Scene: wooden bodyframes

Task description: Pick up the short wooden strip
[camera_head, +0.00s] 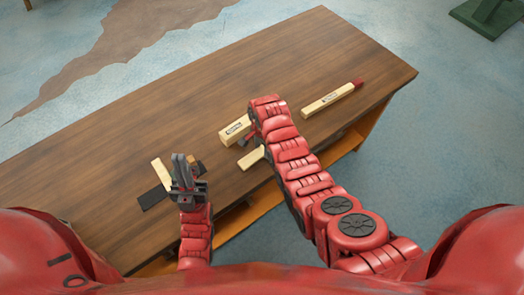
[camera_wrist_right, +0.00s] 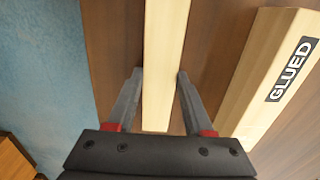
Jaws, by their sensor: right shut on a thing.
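The short wooden strip (camera_wrist_right: 163,60) is pale and runs lengthwise between the two fingers of my right gripper (camera_wrist_right: 158,95) in the right wrist view. The fingers are shut on its sides, and its near end reaches towards the palm. In the head view the strip (camera_head: 251,158) shows beside my right arm at the table's near side; the arm hides most of the right gripper. My left gripper (camera_head: 183,163) is above the table at the left, with no strip visibly held; its finger gap is unclear.
A pale block marked GLUED (camera_wrist_right: 262,75) lies right beside the strip. It also shows in the head view (camera_head: 235,130). Another pale piece (camera_head: 162,173) and a black piece (camera_head: 152,197) lie by my left gripper. A red-ended bar (camera_head: 328,99) lies right. The far table (camera_head: 200,90) is clear.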

